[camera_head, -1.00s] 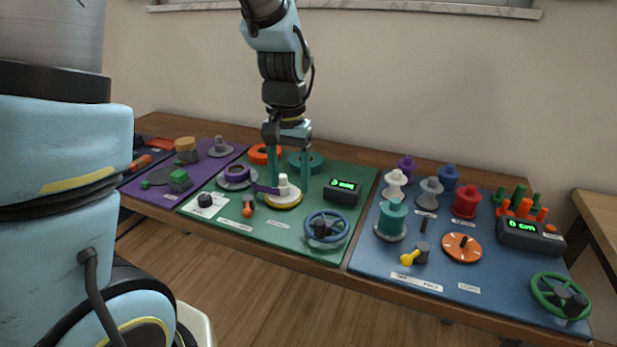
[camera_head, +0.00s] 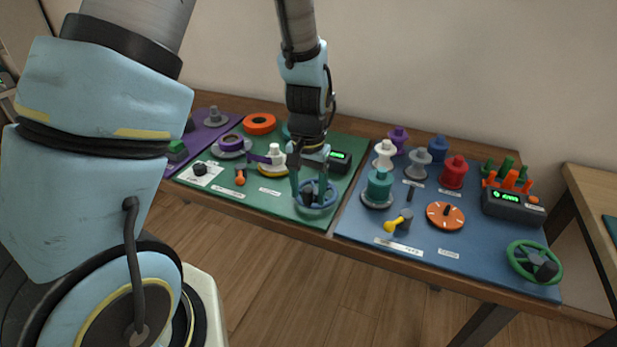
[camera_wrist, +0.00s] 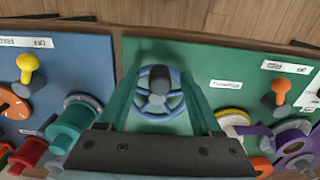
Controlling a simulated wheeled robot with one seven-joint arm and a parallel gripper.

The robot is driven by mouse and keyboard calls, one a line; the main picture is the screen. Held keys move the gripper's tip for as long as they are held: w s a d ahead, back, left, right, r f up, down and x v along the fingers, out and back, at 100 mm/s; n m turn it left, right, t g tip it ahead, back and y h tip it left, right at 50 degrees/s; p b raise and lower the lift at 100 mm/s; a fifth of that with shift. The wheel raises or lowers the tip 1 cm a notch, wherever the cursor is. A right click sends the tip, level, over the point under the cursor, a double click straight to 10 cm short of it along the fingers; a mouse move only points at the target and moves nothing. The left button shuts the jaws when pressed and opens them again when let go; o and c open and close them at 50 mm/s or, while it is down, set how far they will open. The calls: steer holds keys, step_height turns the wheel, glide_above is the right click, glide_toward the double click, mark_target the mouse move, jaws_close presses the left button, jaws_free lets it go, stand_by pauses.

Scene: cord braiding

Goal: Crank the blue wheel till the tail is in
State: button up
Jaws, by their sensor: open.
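The blue wheel (camera_head: 316,196) stands at the front right of the green board, with a dark knob on it. In the wrist view the blue wheel (camera_wrist: 158,92) lies between my two teal fingers. My gripper (camera_head: 313,190) is open and points down over the wheel; I cannot tell whether a finger touches it. A purple tail (camera_head: 258,158) runs from the purple roll (camera_head: 231,143) to the white-topped post on a yellow-rimmed disc (camera_head: 273,158). The display (camera_head: 340,160) behind the wheel is partly hidden by my gripper, and its green digits are too small to read.
On the blue board to the right stand a teal spool (camera_head: 378,187), a yellow-handled crank (camera_head: 398,222), an orange dial (camera_head: 445,215) and a green wheel (camera_head: 534,262). An orange ring (camera_head: 259,124) lies at the back left. The green board's front middle is clear.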

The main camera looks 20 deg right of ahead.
steer(key=shift+f, duration=0.2)
jaws_close()
stand_by(0.9)
